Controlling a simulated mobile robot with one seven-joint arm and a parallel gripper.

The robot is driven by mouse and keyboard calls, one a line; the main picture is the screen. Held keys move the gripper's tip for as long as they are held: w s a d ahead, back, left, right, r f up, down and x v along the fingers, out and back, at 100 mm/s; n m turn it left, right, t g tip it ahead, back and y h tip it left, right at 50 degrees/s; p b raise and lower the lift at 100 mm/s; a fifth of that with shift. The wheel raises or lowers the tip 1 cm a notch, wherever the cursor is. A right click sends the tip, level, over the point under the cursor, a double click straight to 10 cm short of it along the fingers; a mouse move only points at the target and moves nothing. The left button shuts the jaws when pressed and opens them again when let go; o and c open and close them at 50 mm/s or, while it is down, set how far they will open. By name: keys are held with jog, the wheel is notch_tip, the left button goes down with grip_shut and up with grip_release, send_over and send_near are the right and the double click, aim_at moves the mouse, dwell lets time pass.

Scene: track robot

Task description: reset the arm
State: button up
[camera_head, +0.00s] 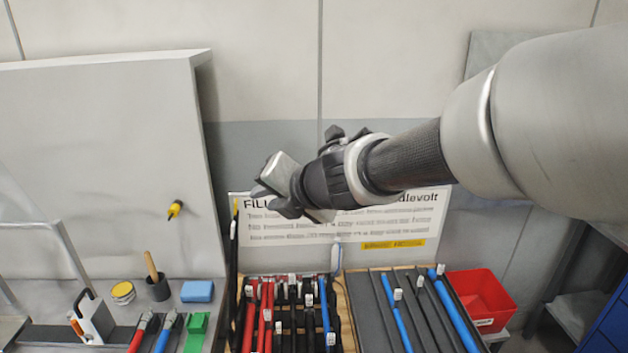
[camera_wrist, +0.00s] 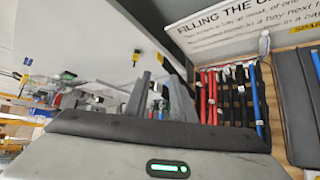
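My arm reaches in from the upper right of the head view. My gripper (camera_head: 286,190) hangs in the air in front of the printed sign (camera_head: 340,225), above the tool trays. In the wrist view my gripper (camera_wrist: 161,88) shows two grey fingers standing apart, with a gap between them and nothing seen held. The far side of the gripper is hidden in the head view.
Below are a wooden tray (camera_head: 349,318) of red, black and blue tools, a grey tray (camera_head: 375,318) and a red bin (camera_head: 480,300). At left are a grey panel (camera_head: 100,150), a blue block (camera_head: 197,291) and a cup with a brush (camera_head: 158,288).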

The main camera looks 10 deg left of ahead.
jog(key=shift+s+d+r, duration=0.1)
jog(key=shift+s+d, duration=0.05)
jog(key=shift+d, duration=0.05)
jog(key=shift+d, duration=0.1)
